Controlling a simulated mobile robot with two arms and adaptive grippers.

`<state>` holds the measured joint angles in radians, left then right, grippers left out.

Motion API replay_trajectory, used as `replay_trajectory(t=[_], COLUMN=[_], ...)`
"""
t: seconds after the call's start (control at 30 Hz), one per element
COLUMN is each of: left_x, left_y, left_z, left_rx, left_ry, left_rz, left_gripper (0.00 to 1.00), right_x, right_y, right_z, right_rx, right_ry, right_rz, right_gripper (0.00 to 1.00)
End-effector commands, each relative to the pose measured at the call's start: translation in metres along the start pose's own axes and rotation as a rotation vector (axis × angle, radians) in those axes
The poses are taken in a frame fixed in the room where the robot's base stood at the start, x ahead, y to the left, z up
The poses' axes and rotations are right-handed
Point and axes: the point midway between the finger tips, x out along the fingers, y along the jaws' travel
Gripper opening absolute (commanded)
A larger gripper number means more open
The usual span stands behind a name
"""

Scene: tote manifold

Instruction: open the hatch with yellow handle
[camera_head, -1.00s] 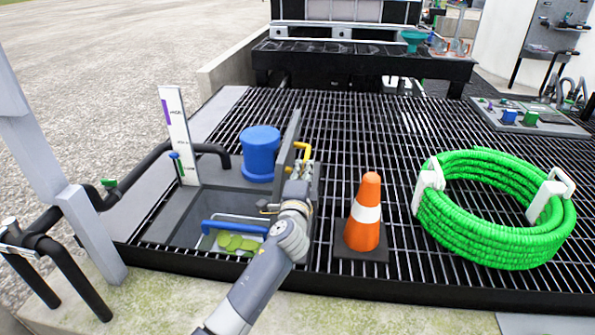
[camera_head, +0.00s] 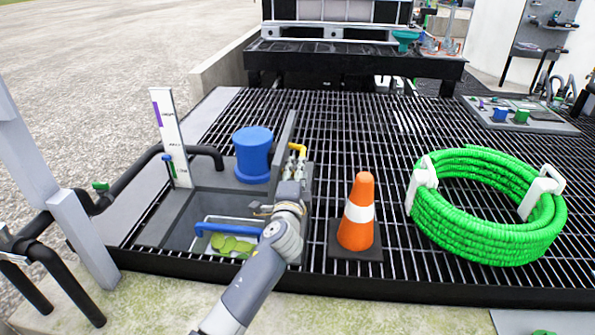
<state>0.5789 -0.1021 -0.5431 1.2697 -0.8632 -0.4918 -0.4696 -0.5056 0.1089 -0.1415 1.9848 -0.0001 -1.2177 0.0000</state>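The hatch (camera_head: 282,142) is a grey panel. It stands up on edge, close to vertical, beside the opening in the grated deck. Its yellow handle (camera_head: 299,149) sticks out on the panel's right side. My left gripper (camera_head: 288,178) is just below the handle, at the right side of the opening. Its fingers are small and partly hidden by my wrist, so I cannot tell whether they are open or touch the handle or panel. My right gripper is not in view.
The open pit (camera_head: 201,238) holds a blue bar (camera_head: 228,229) and green round pieces (camera_head: 231,245). A blue cylinder (camera_head: 252,152) stands behind it. An orange cone (camera_head: 357,226) is close to the right of my arm. A green hose coil (camera_head: 482,228) lies farther right.

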Motion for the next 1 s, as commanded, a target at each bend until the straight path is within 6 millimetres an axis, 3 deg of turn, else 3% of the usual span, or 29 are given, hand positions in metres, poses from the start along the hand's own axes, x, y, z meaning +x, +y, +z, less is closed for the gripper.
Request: replay_trajectory(t=[0.17,0.37,0.8,1.0], left_x=[-0.002,-0.019,-0.088,-0.111], left_y=[-0.001,0.000,0.001,0.001], left_z=[-0.001,-0.001,0.000,0.000], left_rx=[-0.001,-0.001,-0.001,-0.001], left_ry=[0.002,0.001,0.001,0.001], left_rz=[-0.002,-0.002,0.001,0.001], left_gripper=[0.32,0.32,0.32,0.32], right_x=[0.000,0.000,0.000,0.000], right_y=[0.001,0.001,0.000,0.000], right_z=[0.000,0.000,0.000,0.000], right_rx=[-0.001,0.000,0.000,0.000], right_ry=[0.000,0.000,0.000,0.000], right_rz=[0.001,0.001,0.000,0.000], right_gripper=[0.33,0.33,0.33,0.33])
